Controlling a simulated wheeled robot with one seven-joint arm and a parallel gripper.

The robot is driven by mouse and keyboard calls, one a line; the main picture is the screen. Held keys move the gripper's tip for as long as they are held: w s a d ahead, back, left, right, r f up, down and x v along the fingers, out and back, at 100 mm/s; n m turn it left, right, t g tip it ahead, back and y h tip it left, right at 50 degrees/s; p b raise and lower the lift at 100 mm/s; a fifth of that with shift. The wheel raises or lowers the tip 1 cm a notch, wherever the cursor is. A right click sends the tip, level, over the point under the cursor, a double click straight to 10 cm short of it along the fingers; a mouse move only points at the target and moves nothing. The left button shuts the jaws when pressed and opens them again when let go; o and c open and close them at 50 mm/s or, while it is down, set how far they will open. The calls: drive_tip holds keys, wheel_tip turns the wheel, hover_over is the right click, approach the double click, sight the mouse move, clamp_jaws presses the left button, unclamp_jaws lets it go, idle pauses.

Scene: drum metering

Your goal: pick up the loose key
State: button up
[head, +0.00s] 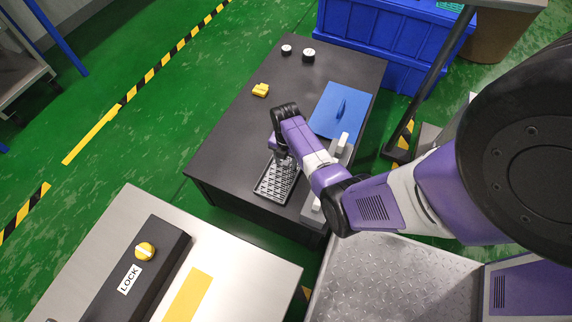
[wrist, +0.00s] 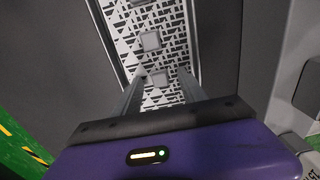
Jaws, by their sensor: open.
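My gripper (wrist: 159,88) is open, with its two fingers apart over a patterned black-and-white tray. In the wrist view a small grey square piece (wrist: 158,78) lies between the fingertips, and another (wrist: 151,41) lies farther up the tray; I cannot tell whether either is a key. In the head view my gripper (head: 283,161) is over the far end of the dark gridded tray (head: 270,190), and my arm hides part of it. A small yellow object (head: 261,90) lies on the dark table; I cannot tell whether it is the loose key.
Blue crates (head: 385,35) stand behind. The table's left part is mostly clear.

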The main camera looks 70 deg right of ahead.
clamp_jaws()
drive_tip(key=shift+r, duration=0.1)
